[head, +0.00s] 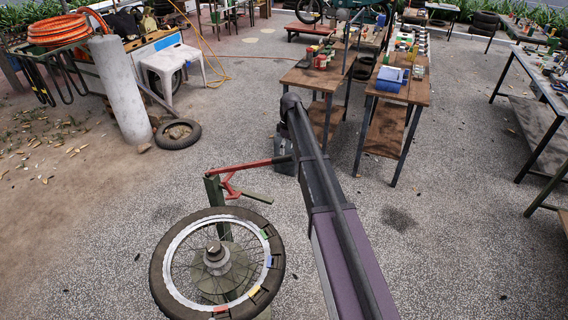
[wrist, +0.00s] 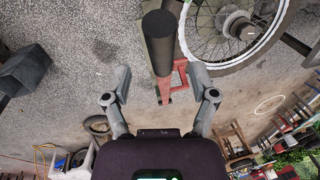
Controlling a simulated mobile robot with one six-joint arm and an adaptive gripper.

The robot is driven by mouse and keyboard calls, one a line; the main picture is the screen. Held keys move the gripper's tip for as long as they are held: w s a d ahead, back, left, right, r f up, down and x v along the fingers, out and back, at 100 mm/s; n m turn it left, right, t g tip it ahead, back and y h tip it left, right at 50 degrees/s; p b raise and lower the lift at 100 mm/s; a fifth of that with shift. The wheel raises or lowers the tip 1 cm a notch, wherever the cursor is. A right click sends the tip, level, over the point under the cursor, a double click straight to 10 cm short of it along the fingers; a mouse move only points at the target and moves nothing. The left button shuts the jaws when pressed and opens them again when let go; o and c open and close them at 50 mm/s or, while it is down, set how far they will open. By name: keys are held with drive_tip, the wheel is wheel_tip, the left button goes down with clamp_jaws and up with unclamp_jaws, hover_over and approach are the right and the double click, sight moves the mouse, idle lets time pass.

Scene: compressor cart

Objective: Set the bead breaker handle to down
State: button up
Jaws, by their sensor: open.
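The bead breaker handle is a red bar (head: 248,165) on the green post of the wheel stand in the head view. It runs right, close to level, and passes behind my arm, which hides its far end. In the wrist view the handle's thick dark grip (wrist: 159,42) points toward the camera, with the red bar (wrist: 164,90) beyond it. My gripper (wrist: 160,80) is open, with one finger on each side of the handle. I see a gap on both sides and cannot tell the depth between fingers and grip.
A spoked wheel with a black tyre (head: 165,262) lies on the stand, left of my arm; it also shows in the wrist view (wrist: 268,55). Wooden workbenches (head: 405,90) stand beyond.

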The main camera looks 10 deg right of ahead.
sight(285, 158)
drive_tip(key=shift+s+a+f+b, duration=0.15)
drive_tip(key=shift+f+b, duration=0.9)
drive_tip(key=shift+f, duration=0.1)
drive_tip(key=shift+s+a+f+b, duration=0.1)
drive_tip(key=shift+s+f+b, duration=0.05)
drive_tip(key=shift+f+b, duration=0.95)
clamp_jaws()
drive_tip(key=shift+f, duration=0.15)
